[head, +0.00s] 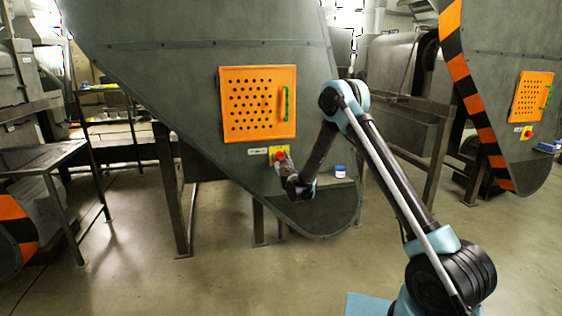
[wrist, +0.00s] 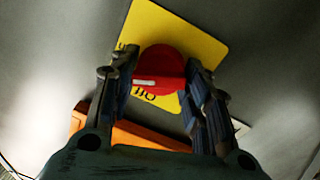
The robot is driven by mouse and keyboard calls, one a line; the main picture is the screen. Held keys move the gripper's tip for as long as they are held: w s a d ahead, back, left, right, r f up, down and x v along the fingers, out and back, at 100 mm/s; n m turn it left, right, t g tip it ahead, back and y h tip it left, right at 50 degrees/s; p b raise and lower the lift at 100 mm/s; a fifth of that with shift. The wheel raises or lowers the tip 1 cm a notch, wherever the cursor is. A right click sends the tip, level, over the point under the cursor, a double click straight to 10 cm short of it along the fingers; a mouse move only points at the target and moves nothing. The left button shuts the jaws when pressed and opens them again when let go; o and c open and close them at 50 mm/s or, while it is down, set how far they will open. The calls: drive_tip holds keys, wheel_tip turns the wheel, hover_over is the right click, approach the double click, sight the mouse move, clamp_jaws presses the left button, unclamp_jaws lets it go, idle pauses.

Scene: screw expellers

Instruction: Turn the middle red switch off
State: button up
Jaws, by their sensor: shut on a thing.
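The middle red switch (head: 279,154) is a round red knob on a yellow plate (head: 286,150), on the side of the grey machine below its orange panel. In the wrist view the red knob (wrist: 161,70) sits between the two fingers, with a white mark on its left part. The yellow plate (wrist: 195,42) behind it carries black letters, partly hidden by the knob and fingers. My gripper (wrist: 158,85) is shut on the red knob, one finger on each side. In the head view my gripper (head: 284,164) reaches the knob from the lower right and partly covers the plate.
The orange perforated panel (head: 258,104) with a green handle is just above the switch. A small blue-and-white jar (head: 340,171) stands right of my gripper. Another red switch (head: 527,132) is on the right machine. A metal table (head: 40,158) stands at left.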

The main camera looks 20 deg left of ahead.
drive_tip(key=n, duration=0.6)
drive_tip(key=shift+s+a+f+n+y, duration=0.1)
drive_tip(key=shift+f+n+y, duration=0.05)
drive_tip(key=shift+n+y, duration=0.25)
drive_tip(key=n, duration=0.7)
drive_tip(key=shift+f+y, duration=0.1)
drive_tip(key=shift+y, duration=0.3)
drive_tip(key=shift+s+a, duration=0.1)
drive_tip(key=o, duration=1.1)
drive_tip(key=shift+f, duration=0.15)
drive_tip(key=shift+c, duration=0.2)
drive_tip(key=r+v, duration=0.1)
drive_tip(key=v, duration=1)
drive_tip(key=shift+s+d+f, duration=0.3)
drive_tip(key=shift+s+d, duration=0.05)
